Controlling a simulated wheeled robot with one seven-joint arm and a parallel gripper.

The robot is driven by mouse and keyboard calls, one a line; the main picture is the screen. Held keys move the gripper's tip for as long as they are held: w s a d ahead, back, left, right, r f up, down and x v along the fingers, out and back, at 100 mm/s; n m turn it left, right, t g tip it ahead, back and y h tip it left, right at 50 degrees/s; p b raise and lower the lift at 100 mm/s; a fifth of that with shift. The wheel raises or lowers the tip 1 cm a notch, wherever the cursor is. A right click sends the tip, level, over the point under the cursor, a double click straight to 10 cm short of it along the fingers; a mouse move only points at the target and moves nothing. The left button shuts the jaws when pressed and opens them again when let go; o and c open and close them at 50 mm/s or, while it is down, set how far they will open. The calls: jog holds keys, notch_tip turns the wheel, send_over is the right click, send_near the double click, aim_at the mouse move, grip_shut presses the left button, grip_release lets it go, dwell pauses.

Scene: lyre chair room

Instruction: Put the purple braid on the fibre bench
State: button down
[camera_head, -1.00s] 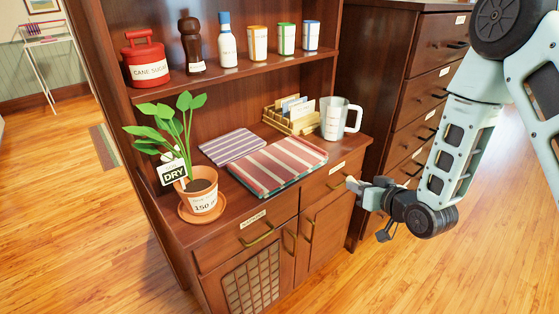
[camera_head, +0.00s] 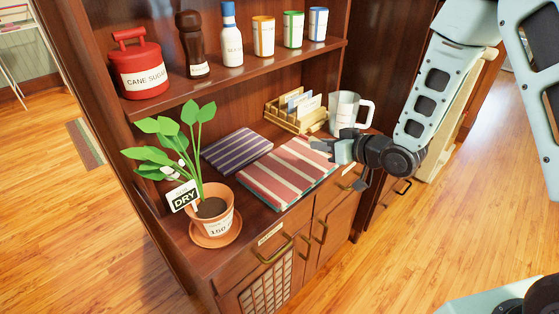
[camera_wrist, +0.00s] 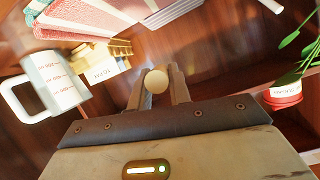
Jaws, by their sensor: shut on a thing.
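I cannot make out the purple braid or the fibre bench in either view now. My gripper (camera_head: 335,150) is over the right part of the cabinet counter, close to the red striped cloth and the measuring jug. In the wrist view, my gripper (camera_wrist: 157,84) is shut on a small pale round thing (camera_wrist: 156,81), perhaps the end of something longer. Its full shape is hidden, and no purple shows on it.
The counter holds a red striped cloth (camera_head: 285,173), a purple striped cloth (camera_head: 237,150), a potted plant (camera_head: 214,221), a card rack (camera_head: 283,116) and a measuring jug (camera_head: 345,112). The shelf above holds a red canister (camera_head: 141,68) and several jars.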

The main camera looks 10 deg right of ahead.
aim_at(316, 180)
jog(key=shift+w+a+f, duration=0.15)
jog(key=shift+w+a, duration=0.05)
jog(key=shift+w, duration=0.05)
jog(key=shift+w+f+p, duration=0.1)
jog(key=shift+f+p, duration=0.7)
jog(key=shift+f, duration=4)
jog(key=shift+f, duration=0.1)
jog(key=c, duration=1.3)
grip_release()
